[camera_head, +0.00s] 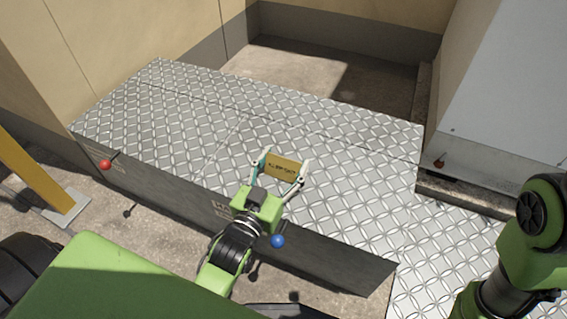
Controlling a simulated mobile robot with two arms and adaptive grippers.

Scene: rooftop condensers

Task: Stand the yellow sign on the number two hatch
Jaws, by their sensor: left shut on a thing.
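My left gripper (280,171) is shut on the small yellow sign (284,168), which has dark lettering too small to read. The sign is over the patterned metal plate deck (190,105), near its middle. I cannot tell whether its lower edge touches the plate. Thin seams divide the deck into panels. Faint marks show on its dark front face (335,258), but I cannot read a number, so I cannot tell which panel is the number two hatch. My right arm is at the right edge; its gripper is out of view.
A red ball (105,164) is at the deck's left front, and a blue ball (278,241) shows beside my left wrist. A large grey unit (508,85) stands at the right. A yellow post (38,172) is at the left. The deck's left half is clear.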

